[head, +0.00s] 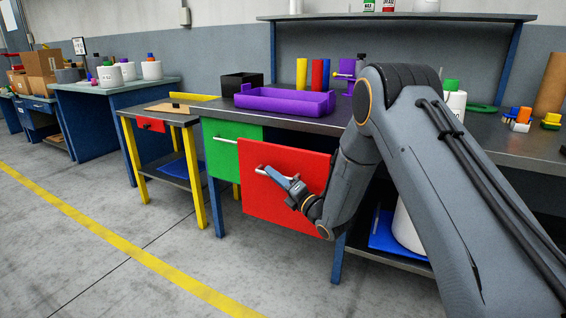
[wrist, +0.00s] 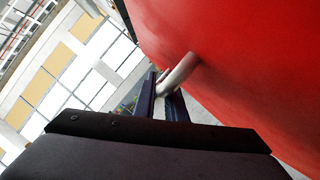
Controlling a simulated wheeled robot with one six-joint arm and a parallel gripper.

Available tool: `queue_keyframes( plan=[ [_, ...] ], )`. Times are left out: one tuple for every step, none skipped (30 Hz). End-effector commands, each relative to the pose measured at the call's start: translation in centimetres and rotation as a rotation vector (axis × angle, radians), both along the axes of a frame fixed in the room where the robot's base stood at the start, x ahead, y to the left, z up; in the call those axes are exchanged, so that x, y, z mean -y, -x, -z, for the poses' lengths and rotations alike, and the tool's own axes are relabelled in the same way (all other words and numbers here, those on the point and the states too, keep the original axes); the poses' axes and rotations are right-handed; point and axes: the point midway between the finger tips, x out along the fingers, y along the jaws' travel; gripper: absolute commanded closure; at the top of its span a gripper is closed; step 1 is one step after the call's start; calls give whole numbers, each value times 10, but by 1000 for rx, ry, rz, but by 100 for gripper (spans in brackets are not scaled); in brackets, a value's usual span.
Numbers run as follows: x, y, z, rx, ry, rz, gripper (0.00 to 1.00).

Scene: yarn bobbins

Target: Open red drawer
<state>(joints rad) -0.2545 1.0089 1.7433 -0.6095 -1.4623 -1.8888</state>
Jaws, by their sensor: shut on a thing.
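The red drawer (head: 262,207) is under the workbench, to the right of the green drawer (head: 233,152). Its front stands forward of the green front, so it looks at least partly pulled out. A metal bar handle (head: 263,171) is on its front. My gripper (head: 290,182) is at this handle, with the arm reaching in from the right. In the wrist view the two fingers (wrist: 163,103) are closed around the handle (wrist: 180,73), beside the red front (wrist: 240,70). The inside of the drawer is hidden.
A purple tray (head: 285,103) and a black box (head: 241,84) stand on the workbench above. A small table with yellow legs (head: 195,180) is to the left. The floor in front is clear.

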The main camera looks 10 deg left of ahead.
Motion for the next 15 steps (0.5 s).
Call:
queue_keyframes(
  plan=[
    [-6,14,-2,-3,3,-6,100],
    [-8,20,-2,-3,2,-6,100],
    [-10,27,-2,-4,3,-4,100],
    [-11,32,-2,-2,3,-4,100],
    [-13,37,-2,-2,3,-4,100],
    [-15,43,-1,-2,3,-4,100],
    [-17,47,-1,-2,3,-4,100],
    [-18,50,-1,-1,3,-3,100],
    [-19,55,-1,-1,2,-2,100],
    [-20,58,-1,-1,2,-2,100],
    [-21,60,-1,0,1,-2,100],
    [-22,63,-1,0,1,-2,100],
    [-23,65,-1,0,2,-2,100],
    [-24,67,0,0,2,-2,100],
    [-24,69,0,0,2,-2,100]
  ],
)
